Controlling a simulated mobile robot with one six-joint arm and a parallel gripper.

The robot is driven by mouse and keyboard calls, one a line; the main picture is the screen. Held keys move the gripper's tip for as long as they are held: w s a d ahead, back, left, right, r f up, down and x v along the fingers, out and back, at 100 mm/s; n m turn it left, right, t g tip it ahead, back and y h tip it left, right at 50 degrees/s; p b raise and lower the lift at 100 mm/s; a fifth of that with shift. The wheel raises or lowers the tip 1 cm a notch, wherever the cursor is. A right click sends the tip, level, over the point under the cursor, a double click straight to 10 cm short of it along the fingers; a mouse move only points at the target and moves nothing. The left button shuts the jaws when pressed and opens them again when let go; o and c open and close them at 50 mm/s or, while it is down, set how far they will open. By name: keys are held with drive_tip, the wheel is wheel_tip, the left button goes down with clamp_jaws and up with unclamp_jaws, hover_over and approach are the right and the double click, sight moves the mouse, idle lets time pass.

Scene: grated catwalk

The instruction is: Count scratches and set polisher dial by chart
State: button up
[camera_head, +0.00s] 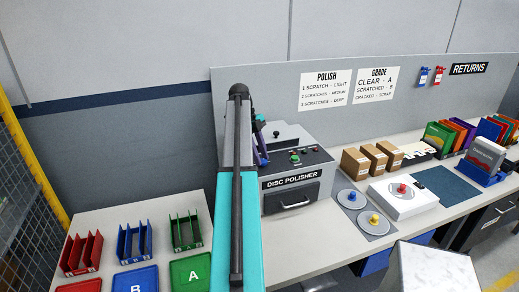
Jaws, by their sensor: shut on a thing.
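The grey disc polisher (291,198), labelled DISC POLISHER, stands on the bench in the middle. Its top panel carries a green button (295,158) and small controls. A drawer with a silver handle is at its front. My teal and black arm rises in front of its left side. My gripper (262,152) is beside the polisher's left top, mostly hidden behind my arm. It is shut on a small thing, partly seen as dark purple. The polish chart (326,91) on the wall reads 1 scratch light, 2 scratches medium, 3 scratches deep. No scratches can be made out.
A grade chart (376,86) hangs beside it. Right of the polisher are grey discs on a mat (380,228), a white box with a red knob (403,195), cardboard boxes (372,159) and coloured cases (440,138). Red, blue and green racks (186,231) with trays stand at left.

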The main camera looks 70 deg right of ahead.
drive_tip(key=shift+s+r+m+y+p, duration=0.15)
drive_tip(key=shift+m+y+p, duration=0.25)
drive_tip(key=shift+m+p, duration=0.95)
drive_tip(key=shift+f+p, duration=0.25)
drive_tip(key=shift+p, duration=0.55)
drive_tip(key=o, duration=1)
drive_tip(key=shift+d, duration=0.1)
drive_tip(key=shift+o, duration=0.2)
